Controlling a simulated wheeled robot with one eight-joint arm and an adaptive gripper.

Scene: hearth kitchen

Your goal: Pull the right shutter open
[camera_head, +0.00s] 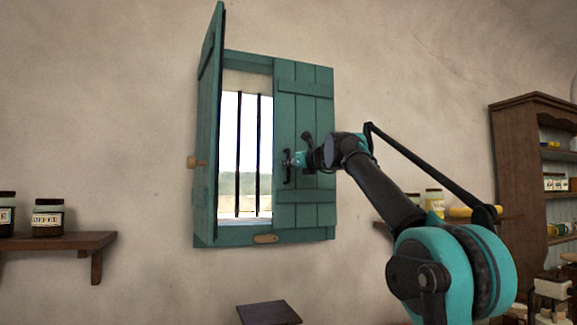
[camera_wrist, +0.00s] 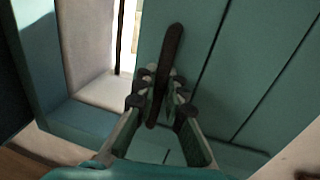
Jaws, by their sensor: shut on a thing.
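The right shutter (camera_head: 311,210) is a teal plank panel and lies flat across the right half of the window opening. Its dark upright handle (camera_head: 287,170) is near its left edge. In the wrist view the handle (camera_wrist: 171,55) runs between the fingers of my gripper (camera_wrist: 161,88), which are closed on it. My gripper (camera_head: 297,158) reaches the shutter from the right in the head view and partly hides it. The right shutter also fills the right of the wrist view (camera_wrist: 265,60).
The left shutter (camera_head: 209,120) stands swung out from the wall, with a wooden knob (camera_head: 197,162). Dark bars (camera_head: 239,150) cross the bright opening. A wooden shelf with jars (camera_head: 60,241) is at left. A brown cabinet (camera_head: 515,160) stands at right. A dark flat top (camera_head: 268,313) is below the window.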

